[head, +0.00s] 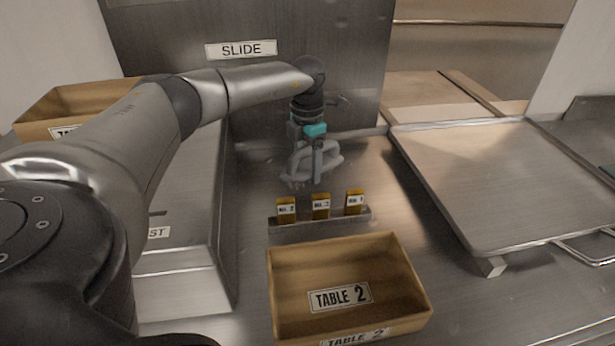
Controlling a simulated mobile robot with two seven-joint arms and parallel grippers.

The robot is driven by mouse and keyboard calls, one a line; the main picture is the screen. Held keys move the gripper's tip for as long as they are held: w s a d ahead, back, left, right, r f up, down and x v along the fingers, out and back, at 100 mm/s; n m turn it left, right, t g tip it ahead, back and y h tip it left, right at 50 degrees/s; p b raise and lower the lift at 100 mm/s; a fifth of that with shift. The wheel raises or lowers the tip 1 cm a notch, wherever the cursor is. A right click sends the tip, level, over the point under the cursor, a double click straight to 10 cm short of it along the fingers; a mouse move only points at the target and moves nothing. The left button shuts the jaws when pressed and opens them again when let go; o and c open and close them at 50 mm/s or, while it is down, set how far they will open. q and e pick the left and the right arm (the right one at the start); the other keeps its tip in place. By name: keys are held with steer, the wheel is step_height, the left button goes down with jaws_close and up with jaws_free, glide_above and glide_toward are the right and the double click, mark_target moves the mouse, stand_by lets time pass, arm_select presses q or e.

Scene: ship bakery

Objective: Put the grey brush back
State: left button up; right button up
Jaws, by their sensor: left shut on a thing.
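My left gripper (315,165) hangs over the steel worktop, behind the row of small yellow labelled blocks. It is shut on a small grey thing that looks like the grey brush. The grey fingers and the held thing blend together, so its outline and tilt are hard to tell. The gripper's lower end is above and behind the low metal holder (320,222) with the blocks. No other grey brush shows clearly. My right gripper is not in view.
Yellow blocks (321,206) stand in the holder. In front is a brown box (284,295) marked TABLE 2. A metal tray (500,180) stands at right. A SLIDE sign (240,49) is on the back panel. Another brown box (75,100) is at left.

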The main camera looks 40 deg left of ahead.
arm_select(q)
steer(key=shift+f, duration=1.85)
steer(key=shift+f+b, duration=0.1)
steer(key=shift+b, duration=0.2)
steer(key=o, duration=1.4)
step_height(320, 180, up, 12)
steer(key=shift+r+p, duration=0.15)
steer(key=shift+p, duration=0.7)
